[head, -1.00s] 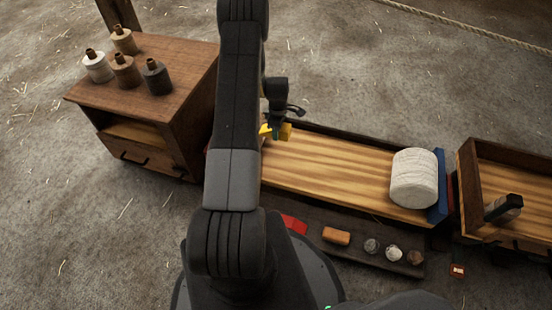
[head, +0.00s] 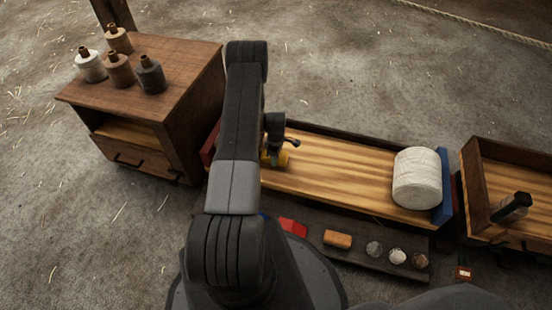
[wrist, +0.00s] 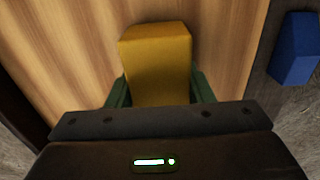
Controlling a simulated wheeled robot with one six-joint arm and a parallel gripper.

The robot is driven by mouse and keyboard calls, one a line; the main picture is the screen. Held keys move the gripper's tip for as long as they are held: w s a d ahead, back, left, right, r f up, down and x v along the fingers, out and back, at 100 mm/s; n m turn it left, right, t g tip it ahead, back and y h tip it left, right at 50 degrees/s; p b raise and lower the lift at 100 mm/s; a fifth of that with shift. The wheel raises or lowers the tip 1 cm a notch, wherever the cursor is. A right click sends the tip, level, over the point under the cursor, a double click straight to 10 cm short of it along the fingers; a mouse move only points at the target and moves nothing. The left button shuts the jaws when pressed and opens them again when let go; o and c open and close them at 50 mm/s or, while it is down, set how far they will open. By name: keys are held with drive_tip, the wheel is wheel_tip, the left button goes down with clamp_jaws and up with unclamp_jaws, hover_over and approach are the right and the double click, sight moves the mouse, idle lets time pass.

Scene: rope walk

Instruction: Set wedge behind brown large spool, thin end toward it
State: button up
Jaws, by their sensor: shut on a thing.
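A yellow block (head: 282,159), which I take for the wedge, is in my gripper (head: 272,158) over the left part of the striped wooden bench (head: 330,170). In the wrist view my gripper (wrist: 158,90) has green fingers on both sides of the yellow block (wrist: 155,50). The block is at or just above the boards; I cannot tell if it touches. Its thin end cannot be made out. A large white spool (head: 416,178) lies at the bench's right end. I see no large brown spool; my arm hides part of the bench's left end.
A cabinet (head: 150,110) at left carries several small spools. A blue block shows in the wrist view (wrist: 294,50). Another tray (head: 478,190) stands at right.

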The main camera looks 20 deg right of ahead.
drive_tip(key=shift+f, duration=0.35)
drive_tip(key=shift+f, duration=0.1)
drive_tip(key=o, duration=1.1)
wheel_tip(320, 180, up, 12)
drive_tip(key=p, duration=0.3)
drive_tip(key=shift+r, duration=0.2)
